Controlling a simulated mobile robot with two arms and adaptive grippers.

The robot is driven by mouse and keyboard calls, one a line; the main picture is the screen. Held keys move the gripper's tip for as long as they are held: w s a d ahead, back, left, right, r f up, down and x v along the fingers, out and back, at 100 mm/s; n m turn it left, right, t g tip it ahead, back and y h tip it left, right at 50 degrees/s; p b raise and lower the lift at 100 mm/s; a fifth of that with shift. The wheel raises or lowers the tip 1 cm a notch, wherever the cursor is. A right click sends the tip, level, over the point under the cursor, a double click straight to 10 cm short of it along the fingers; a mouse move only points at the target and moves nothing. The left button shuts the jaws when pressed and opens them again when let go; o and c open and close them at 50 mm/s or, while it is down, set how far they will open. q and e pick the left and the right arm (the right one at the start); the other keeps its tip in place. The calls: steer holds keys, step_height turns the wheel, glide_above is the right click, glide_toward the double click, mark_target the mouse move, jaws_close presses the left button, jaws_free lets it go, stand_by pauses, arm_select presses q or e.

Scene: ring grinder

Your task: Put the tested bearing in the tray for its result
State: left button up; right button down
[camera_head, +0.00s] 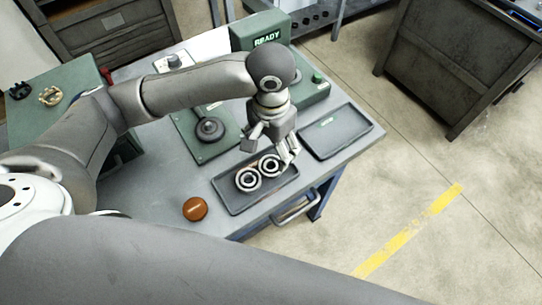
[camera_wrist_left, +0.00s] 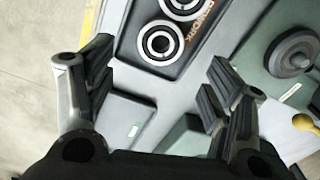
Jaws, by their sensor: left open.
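Two ring-shaped metal bearings, a nearer one (camera_head: 248,179) and one beside it (camera_head: 269,165), lie in the dark front tray (camera_head: 268,190). In the wrist view, one bearing (camera_wrist_left: 160,43) shows whole, the other (camera_wrist_left: 183,5) is cut by the top edge, and orange lettering beside them reads REWORK. My left gripper (camera_head: 271,151) is open and empty, above the far end of this tray. Its spread fingers (camera_wrist_left: 160,62) have nothing between them. The second dark tray (camera_head: 335,135), with a small green label, is empty at the right. My right gripper is out of view.
A green tester (camera_head: 262,38) with a READY display stands at the back. A green plate with a dark round spindle (camera_head: 209,129) is left of the trays. An orange-brown round object (camera_head: 195,209) sits near the front edge. A green cabinet (camera_head: 62,95) stands left.

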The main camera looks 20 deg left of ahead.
arm_select(q)
steer(key=shift+r, duration=2.35)
